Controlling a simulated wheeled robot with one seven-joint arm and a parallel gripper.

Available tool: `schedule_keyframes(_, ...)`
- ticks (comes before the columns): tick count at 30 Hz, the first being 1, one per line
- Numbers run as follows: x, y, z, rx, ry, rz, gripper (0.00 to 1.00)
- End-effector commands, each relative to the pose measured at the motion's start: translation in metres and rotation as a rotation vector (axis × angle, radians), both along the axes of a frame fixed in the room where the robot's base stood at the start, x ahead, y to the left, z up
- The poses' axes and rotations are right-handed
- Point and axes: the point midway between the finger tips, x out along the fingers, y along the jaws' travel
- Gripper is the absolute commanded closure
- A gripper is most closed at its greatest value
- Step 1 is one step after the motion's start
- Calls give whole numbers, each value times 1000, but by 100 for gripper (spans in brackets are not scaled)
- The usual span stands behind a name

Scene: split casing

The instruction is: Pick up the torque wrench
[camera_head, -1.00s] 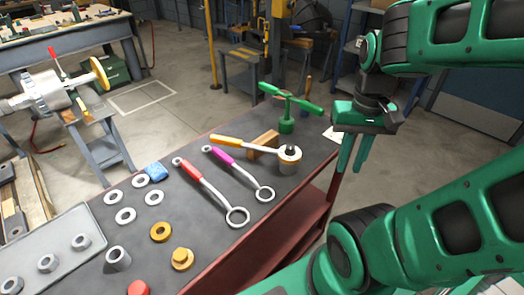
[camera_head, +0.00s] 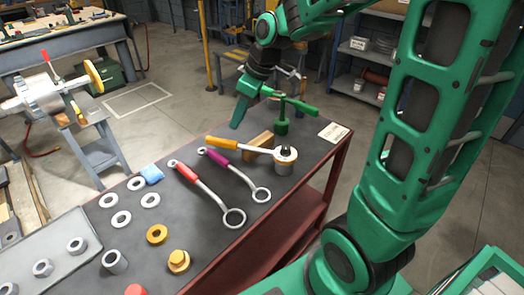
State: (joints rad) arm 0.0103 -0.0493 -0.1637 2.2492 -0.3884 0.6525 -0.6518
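The torque wrench, with a yellow handle (camera_head: 226,143) and a round metal head (camera_head: 285,154), lies near the far right end of the grey-topped bench. Its shaft rests across a wooden block (camera_head: 261,143), and its head sits over a metal cylinder (camera_head: 284,168). My gripper (camera_head: 238,122) is beyond the wrench, above the far edge of the bench, pointing down and apart from the wrench. Its green fingers overlap from this side, so the gap between them is hidden. No object shows in its grip.
A green T-handled tool (camera_head: 284,115) stands upright just behind the wrench. A purple-handled ring wrench (camera_head: 218,155) and a red-handled one (camera_head: 187,171) lie in front.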

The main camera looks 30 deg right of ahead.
Motion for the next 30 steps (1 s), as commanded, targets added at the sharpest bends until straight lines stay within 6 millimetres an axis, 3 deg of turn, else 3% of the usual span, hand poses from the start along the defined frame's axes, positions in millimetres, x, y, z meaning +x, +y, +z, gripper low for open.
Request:
schedule_keyframes(9, 13, 14, -40, 1, 0, 13, 80)
schedule_keyframes(30, 31, 33, -97, 1, -2, 10, 80)
